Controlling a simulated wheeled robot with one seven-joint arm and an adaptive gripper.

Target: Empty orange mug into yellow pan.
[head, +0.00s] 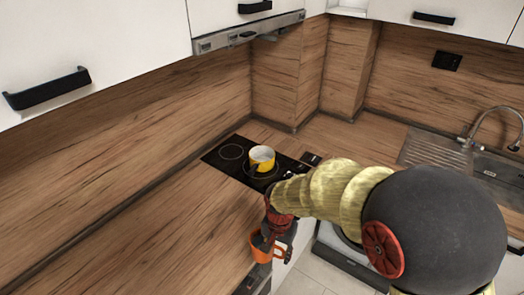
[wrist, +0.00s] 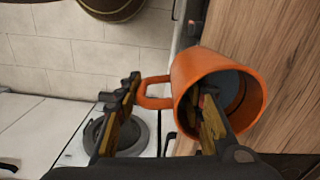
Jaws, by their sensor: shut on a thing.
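The orange mug (head: 262,252) is at the front edge of the wooden counter, low in the head view. My gripper (head: 274,238) is at the mug and partly covers it. In the wrist view the mug (wrist: 190,72) shows its open mouth, with a bluish-grey surface inside; I cannot tell what that is. One finger of my gripper (wrist: 168,92) reaches into the mug and the other is outside, by the handle, so it is shut on the mug. The yellow pan (head: 262,153) stands upright on the hob, farther back and apart from the mug; its inside looks pale.
The black hob (head: 230,153) is set in the counter (head: 150,235), which is clear around it. A sink (head: 495,170) with a tap is at the right. Wall cupboards hang above.

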